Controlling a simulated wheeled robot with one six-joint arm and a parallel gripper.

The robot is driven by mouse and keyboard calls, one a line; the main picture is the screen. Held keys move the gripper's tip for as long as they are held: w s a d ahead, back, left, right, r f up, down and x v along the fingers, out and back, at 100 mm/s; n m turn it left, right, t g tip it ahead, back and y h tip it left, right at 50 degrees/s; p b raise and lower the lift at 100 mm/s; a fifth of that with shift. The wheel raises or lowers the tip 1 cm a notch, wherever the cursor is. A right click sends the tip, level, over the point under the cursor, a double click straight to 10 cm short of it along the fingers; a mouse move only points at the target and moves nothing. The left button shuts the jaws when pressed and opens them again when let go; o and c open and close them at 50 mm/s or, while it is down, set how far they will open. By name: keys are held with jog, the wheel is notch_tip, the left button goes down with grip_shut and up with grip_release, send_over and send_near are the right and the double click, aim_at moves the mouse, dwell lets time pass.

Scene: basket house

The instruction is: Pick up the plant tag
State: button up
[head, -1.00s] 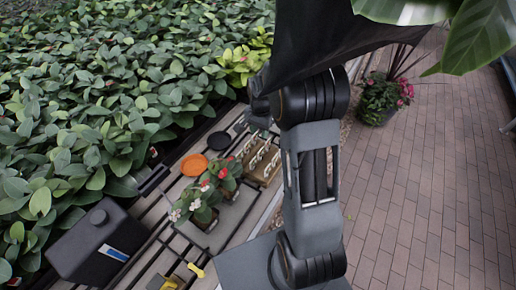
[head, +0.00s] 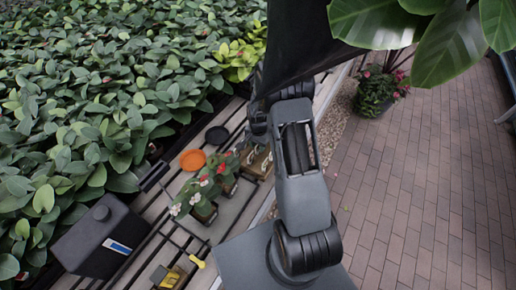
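I cannot pick out a plant tag for certain. A wooden box (head: 262,163) with small white marks stands on the slatted bench, partly hidden by my arm. The marks are too small to tell as tags. The end of my arm with my gripper (head: 257,122) is a dark shape above the bench, just beyond the box. Its fingers do not show clearly, so I cannot tell whether they are open or hold anything.
A yellow-handled tool (head: 196,262) lies in front. Dense foliage lines the left; brick paving (head: 420,190) is open at right.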

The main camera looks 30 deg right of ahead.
jog(key=shift+f, duration=0.4)
jog(key=shift+c, duration=0.5)
grip_shut()
